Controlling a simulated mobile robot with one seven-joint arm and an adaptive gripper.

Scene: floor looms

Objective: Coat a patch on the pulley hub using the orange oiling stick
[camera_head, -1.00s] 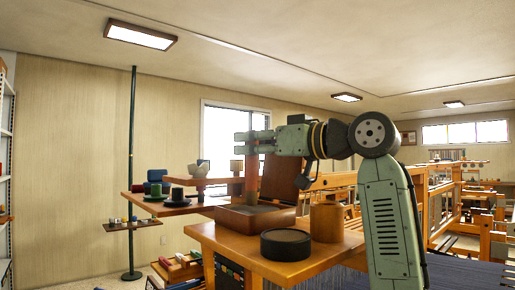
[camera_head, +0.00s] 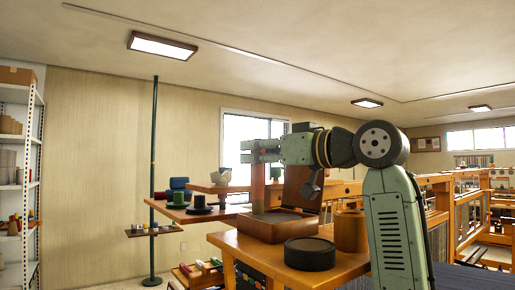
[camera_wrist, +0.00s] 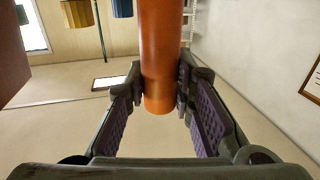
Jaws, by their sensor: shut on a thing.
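My gripper (camera_head: 258,152) is at the end of my raised arm, above the wooden box on the orange table. It is shut on the orange oiling stick (camera_head: 257,186), which hangs upright below the fingers. In the wrist view, the stick (camera_wrist: 162,60) is a smooth orange cylinder between the two padded fingers of my gripper (camera_wrist: 162,88). The stick's lower end is near the box's rim in the head view; I cannot tell whether it touches anything. I cannot make out the pulley hub for certain in either view.
The wooden box (camera_head: 270,231) has its lid (camera_head: 301,187) raised. A black round tin (camera_head: 309,255) and an orange cylinder (camera_head: 350,232) stand on the orange table (camera_head: 345,264). A dark green pole (camera_head: 154,120) and shelves (camera_head: 36,190) are at left; looms stand at right.

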